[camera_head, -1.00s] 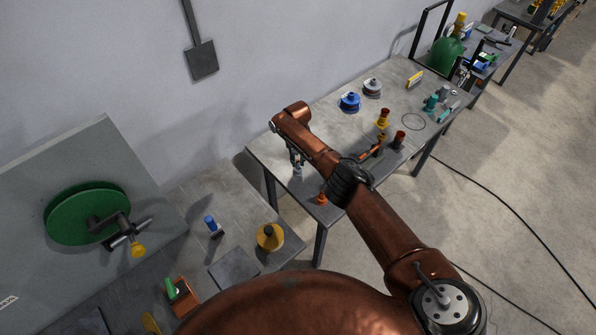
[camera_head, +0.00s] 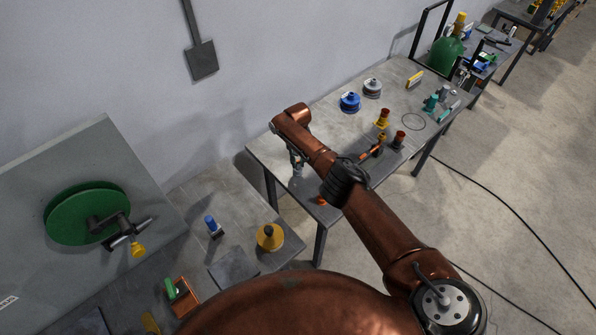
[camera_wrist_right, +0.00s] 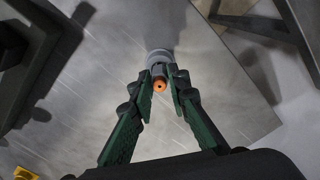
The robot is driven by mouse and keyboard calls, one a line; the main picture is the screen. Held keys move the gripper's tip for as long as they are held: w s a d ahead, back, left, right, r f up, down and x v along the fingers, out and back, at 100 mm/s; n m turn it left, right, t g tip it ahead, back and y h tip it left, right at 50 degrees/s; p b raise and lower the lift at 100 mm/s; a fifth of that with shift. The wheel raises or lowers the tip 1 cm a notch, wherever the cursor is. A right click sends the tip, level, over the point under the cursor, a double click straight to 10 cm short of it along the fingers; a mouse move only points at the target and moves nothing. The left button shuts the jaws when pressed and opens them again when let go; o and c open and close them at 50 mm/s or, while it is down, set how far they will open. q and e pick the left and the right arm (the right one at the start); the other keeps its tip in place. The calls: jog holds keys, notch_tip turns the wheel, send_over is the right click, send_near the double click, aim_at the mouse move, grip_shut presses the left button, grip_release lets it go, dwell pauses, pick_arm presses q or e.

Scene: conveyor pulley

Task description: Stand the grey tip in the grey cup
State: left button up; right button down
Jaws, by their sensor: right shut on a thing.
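My right gripper (camera_wrist_right: 160,88) is shut on a small piece, the grey tip (camera_wrist_right: 158,73), which has an orange end facing the wrist camera. Just past the fingertips a light grey round thing, apparently the grey cup (camera_wrist_right: 160,56), stands on the table. The tip lines up with the cup in this view; I cannot tell whether it is inside or above it. In the head view my right gripper (camera_head: 297,160) points down over the near left part of the table, and the tip and cup are too small to tell apart. My left gripper is not in view.
The grey table (camera_head: 330,130) also carries a blue pulley-like piece (camera_head: 350,102), a grey one (camera_head: 372,88), a yellow piece (camera_head: 382,118) and a dark red cup-like piece (camera_head: 399,139). An orange piece (camera_head: 321,201) is at the near edge. The wall is behind.

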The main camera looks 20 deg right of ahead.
jog(key=shift+f, duration=0.25)
jog(key=c, duration=1.8)
grip_release()
jog(key=shift+a, duration=0.1)
jog(key=shift+o, duration=0.6)
jog(key=o, duration=0.3)
jog(key=shift+o, duration=0.6)
jog(key=o, duration=0.3)
jog(key=shift+o, duration=0.5)
jog(key=shift+o, duration=1.4)
jog(key=shift+o, duration=0.7)
